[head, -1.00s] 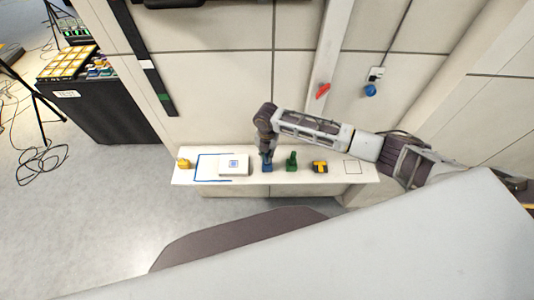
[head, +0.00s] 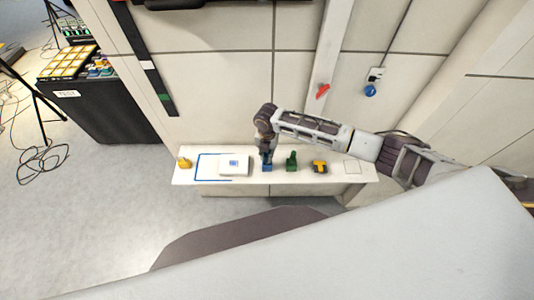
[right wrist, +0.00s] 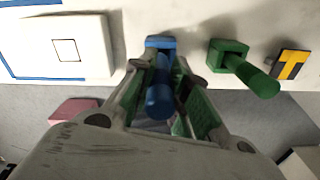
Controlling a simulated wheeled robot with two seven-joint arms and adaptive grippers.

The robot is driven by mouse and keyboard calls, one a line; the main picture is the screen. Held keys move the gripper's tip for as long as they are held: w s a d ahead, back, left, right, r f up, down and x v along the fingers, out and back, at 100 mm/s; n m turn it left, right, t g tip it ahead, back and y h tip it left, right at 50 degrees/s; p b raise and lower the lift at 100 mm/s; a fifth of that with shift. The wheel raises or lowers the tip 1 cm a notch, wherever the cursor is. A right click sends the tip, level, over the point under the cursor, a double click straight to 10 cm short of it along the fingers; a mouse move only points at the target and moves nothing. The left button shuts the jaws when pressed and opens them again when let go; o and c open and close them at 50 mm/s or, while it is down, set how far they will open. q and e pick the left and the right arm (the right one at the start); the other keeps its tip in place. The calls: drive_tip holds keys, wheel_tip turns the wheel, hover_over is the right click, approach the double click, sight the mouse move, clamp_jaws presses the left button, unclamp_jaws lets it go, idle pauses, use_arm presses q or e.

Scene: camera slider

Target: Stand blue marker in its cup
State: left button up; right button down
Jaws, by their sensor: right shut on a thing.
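My right gripper (head: 267,157) points down over the shelf and is shut on the blue marker (right wrist: 160,92), which shows between its fingers in the right wrist view. The blue cup (right wrist: 159,42) is right beyond the marker's far end, and in the head view it (head: 267,168) sits directly under the gripper. The marker lines up with the cup, but I cannot tell whether its lower end is inside the cup or just above it. In the head view the fingers hide most of the marker. My left gripper is in neither view.
A green cup with a green marker (head: 291,160) stands close on the right, then a black and yellow block (head: 320,167). A white box (head: 234,165) is close on the left, a yellow object (head: 183,162) at the left end. The white shelf (head: 365,178) is narrow.

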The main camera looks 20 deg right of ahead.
drive_tip(key=shift+f, duration=1.5)
idle(2.2)
drive_tip(key=c, duration=1.3)
unclamp_jaws()
drive_tip(key=shift+r, duration=0.1)
drive_tip(key=shift+r, duration=5.95)
